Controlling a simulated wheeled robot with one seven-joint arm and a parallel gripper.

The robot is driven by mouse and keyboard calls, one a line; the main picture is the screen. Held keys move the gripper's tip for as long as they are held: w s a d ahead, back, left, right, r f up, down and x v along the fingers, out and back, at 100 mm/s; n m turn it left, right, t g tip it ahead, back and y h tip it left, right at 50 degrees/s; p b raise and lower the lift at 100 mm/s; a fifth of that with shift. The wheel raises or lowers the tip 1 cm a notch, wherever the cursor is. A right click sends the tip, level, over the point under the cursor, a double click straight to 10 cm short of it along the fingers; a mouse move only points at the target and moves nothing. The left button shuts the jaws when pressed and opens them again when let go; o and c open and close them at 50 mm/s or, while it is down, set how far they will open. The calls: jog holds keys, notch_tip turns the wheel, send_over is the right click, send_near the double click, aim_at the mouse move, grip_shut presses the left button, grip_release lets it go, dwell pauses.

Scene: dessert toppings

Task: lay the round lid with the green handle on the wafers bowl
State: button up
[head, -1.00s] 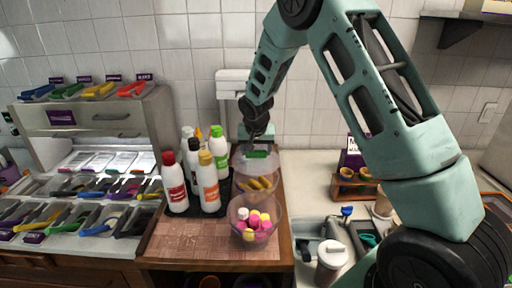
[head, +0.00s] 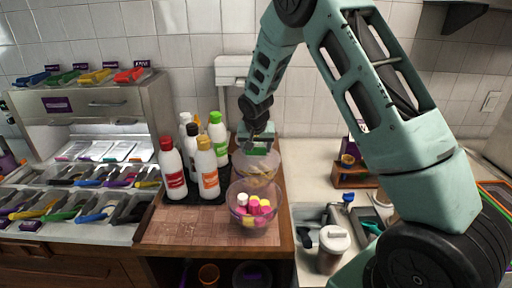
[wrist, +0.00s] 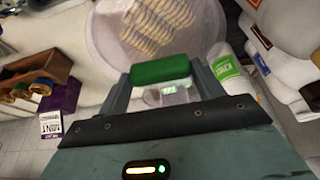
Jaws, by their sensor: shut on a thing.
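My gripper (head: 257,145) is shut on the green handle (wrist: 161,71) of the round see-through lid. The handle also shows in the head view (head: 256,152). The clear wafers bowl (head: 263,182) stands on the wooden board, with tan wafers (wrist: 158,25) inside. The lid is over the bowl, and the wafers show through it from the wrist. I cannot tell whether the lid's rim touches the bowl. The gripper hides part of the lid and the bowl's back edge.
A clear bowl of pink, yellow and white sweets (head: 252,212) stands just in front. Several sauce bottles (head: 207,169) crowd the left side on a dark tray. A wooden cone holder (head: 352,172) is to the right. The board's front left (head: 185,225) is clear.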

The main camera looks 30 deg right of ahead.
jog(key=shift+f+b, duration=0.5)
dwell(0.4)
jog(key=o, duration=1.1)
jog(key=shift+r+p, duration=2.1)
jog(key=shift+r, duration=1.45)
